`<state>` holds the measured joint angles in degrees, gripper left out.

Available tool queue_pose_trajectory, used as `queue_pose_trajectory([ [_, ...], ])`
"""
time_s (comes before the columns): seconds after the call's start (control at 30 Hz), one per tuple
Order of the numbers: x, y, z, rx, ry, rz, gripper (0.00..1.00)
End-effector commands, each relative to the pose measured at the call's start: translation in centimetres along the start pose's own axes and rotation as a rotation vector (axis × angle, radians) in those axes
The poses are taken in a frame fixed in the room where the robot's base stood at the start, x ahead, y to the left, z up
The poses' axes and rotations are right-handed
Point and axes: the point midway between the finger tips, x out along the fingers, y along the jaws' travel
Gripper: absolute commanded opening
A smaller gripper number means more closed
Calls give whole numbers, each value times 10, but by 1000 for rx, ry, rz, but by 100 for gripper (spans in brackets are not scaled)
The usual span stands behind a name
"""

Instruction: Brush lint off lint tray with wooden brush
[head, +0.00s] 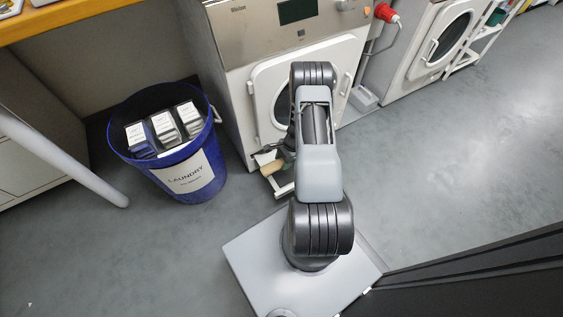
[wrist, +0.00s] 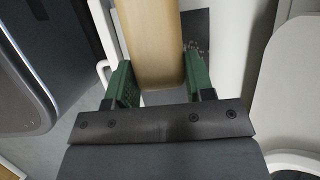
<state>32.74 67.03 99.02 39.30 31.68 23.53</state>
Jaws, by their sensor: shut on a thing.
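My gripper (wrist: 158,75) is shut on the wooden brush (wrist: 157,32), with a green finger pad on each side of its pale wood. The brush's bristles are not visible. The lint tray (wrist: 230,45) lies beyond the brush in the wrist view; its dark grey panel shows small specks beside the wood. I cannot tell whether the brush touches it. In the head view the brush (head: 272,167) shows just left of my arm, above the white edge of the lint tray (head: 284,188) at the foot of the washing machine. My arm hides most of the tray there.
The washing machine (head: 228,58) with its round door stands directly ahead. A blue laundry bin (head: 215,172) holding several boxes stands to the left. A second machine (head: 412,72) and a white rack (head: 480,45) stand at the right. The grey floor on the right is clear.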

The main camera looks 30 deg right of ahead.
Motion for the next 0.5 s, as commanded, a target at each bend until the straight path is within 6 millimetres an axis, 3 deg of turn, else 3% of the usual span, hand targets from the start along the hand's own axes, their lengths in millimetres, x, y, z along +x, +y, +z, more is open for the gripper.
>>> queue_pose_trajectory([
  [0.5,40,1,-20,8,0,-4,30],
])
